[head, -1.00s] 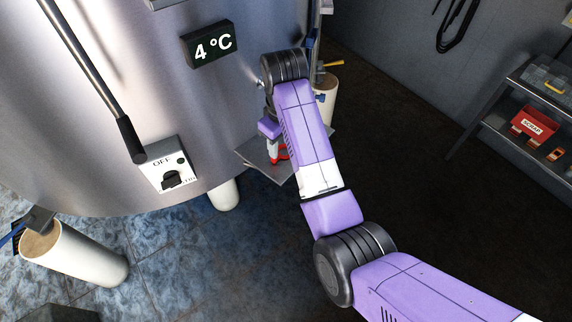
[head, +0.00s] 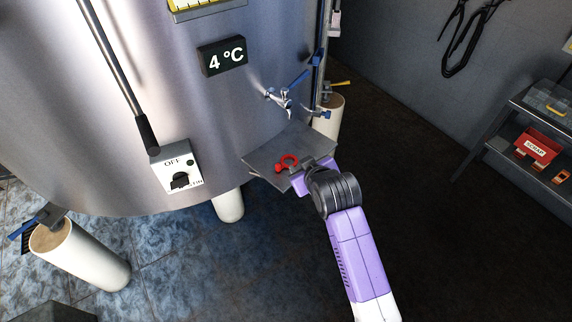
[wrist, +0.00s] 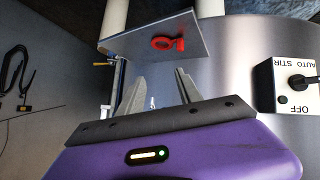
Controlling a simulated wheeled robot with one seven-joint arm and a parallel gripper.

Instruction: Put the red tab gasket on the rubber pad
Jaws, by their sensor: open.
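The red tab gasket (head: 289,161), a ring with a tab, lies on a flat grey plate (head: 300,141) at the tank's side. The wrist view shows the gasket (wrist: 168,43) on the plate (wrist: 140,42) too, beyond my fingertips. My gripper (wrist: 160,76) is open, with nothing between its fingers and a gap to the gasket. In the head view my gripper (head: 303,175) is at the plate's near right edge, its fingers mostly hidden. I cannot tell whether the plate's grey top is the rubber pad; no other pad is clear.
A tap with a blue lever (head: 281,97) sticks out of the tank (head: 110,180) just above the plate. A switch box (head: 178,167) is to the left. A shelf with a red scrap bin (head: 537,146) stands at right. The floor between is clear.

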